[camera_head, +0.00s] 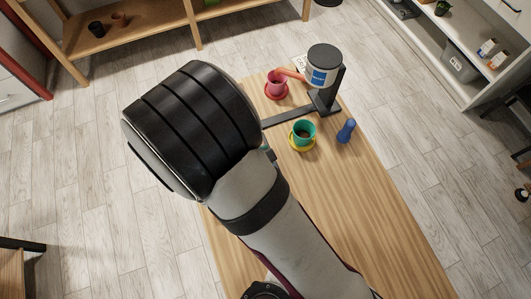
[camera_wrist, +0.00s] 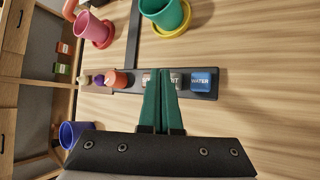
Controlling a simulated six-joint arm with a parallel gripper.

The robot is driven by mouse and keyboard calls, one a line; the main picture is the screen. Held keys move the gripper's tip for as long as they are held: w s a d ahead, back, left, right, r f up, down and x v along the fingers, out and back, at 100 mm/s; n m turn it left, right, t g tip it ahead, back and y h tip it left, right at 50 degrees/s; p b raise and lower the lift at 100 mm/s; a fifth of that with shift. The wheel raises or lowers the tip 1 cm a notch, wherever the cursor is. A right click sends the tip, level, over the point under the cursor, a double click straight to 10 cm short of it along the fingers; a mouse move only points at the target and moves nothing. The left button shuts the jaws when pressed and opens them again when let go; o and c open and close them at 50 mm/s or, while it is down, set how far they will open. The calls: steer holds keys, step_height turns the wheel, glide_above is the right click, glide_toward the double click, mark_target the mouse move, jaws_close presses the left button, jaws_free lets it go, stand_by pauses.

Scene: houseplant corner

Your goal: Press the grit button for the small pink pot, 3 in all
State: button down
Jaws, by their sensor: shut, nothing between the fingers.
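The small pink pot (camera_head: 277,84) stands on a red saucer (camera_head: 269,93), under the pinkish spout of the dispenser (camera_head: 323,64). The pot also shows at the upper left of the wrist view (camera_wrist: 88,27). A dark button strip (camera_wrist: 134,90) crosses the wrist view, with a blue button (camera_wrist: 201,81) marked WATER. Left of it is a pale, lettered button (camera_wrist: 174,78), partly covered by my green fingers; I cannot read its full label. My gripper (camera_wrist: 163,72) is shut and empty, its tips over that button. Contact cannot be told. In the head view my arm hides the strip.
A green pot (camera_head: 303,132) on a yellow saucer (camera_head: 301,147) stands near the dispenser, beside a blue object (camera_head: 346,130). Orange (camera_wrist: 116,78) and purple (camera_wrist: 99,79) pieces sit at the strip's left end. The wooden table (camera_head: 380,220) is clear at right.

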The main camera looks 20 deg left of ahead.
steer(key=shift+f, duration=0.4)
steer(key=shift+f, duration=0.5)
stand_by(0.7)
steer(key=shift+r, duration=0.95)
steer(key=shift+r, duration=0.1)
steer(key=shift+r, duration=2.4)
stand_by(0.5)
